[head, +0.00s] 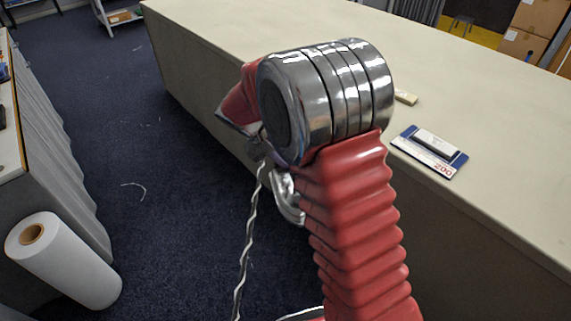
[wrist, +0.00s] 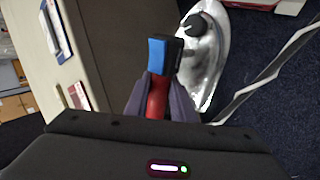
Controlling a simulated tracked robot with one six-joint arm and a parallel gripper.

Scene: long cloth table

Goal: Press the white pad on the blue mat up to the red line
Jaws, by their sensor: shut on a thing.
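The blue mat (head: 457,160) lies flat on the table, right of my arm in the head view. The white pad (head: 437,141), with a dark front edge, lies on it. Red "200" print shows near the mat's front; I cannot make out a separate red line. What looks like the same mat and pad is at the upper left of the wrist view. My gripper (wrist: 160,84) is shut on a red-handled tool (wrist: 157,53) with a blue and black head. The gripper is off the table's side, apart from the mat. In the head view my arm mostly hides it.
The long pale table (head: 492,105) runs along the right. A white roll (head: 64,262) is at the lower left beside a cloth-sided table. The dark carpet between has free room. Cardboard boxes (head: 541,22) stand at the far right.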

